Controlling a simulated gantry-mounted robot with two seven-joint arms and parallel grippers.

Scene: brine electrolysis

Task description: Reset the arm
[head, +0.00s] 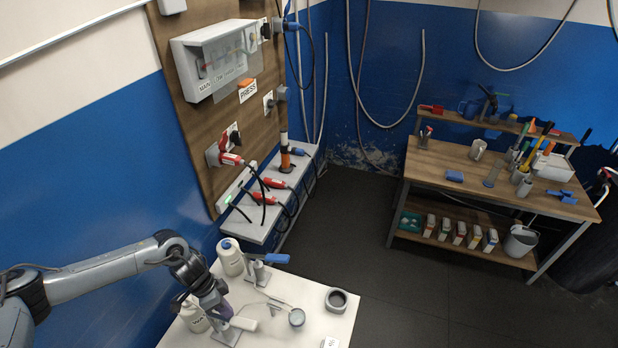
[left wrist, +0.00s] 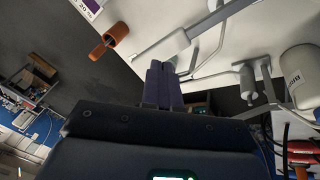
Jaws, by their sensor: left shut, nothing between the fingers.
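My left arm reaches in from the left in the head view. Its gripper (head: 222,308) is low over the left side of the white table (head: 337,307), close to a white bottle (head: 192,314) and a metal stand. In the left wrist view the two purple fingers (left wrist: 163,86) are together with nothing between them. They appear just beside the metal stand and clamp parts; whether they touch these I cannot tell. My right gripper is in neither view.
A second white bottle (head: 231,257) and a stand with a blue clamp (head: 275,258) are behind the gripper. A grey ring-shaped pot (head: 336,300) is at the right of the table. The wall panel with red plugs (head: 232,160) rises behind. A wooden workbench (head: 440,165) stands far right; the floor between is clear.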

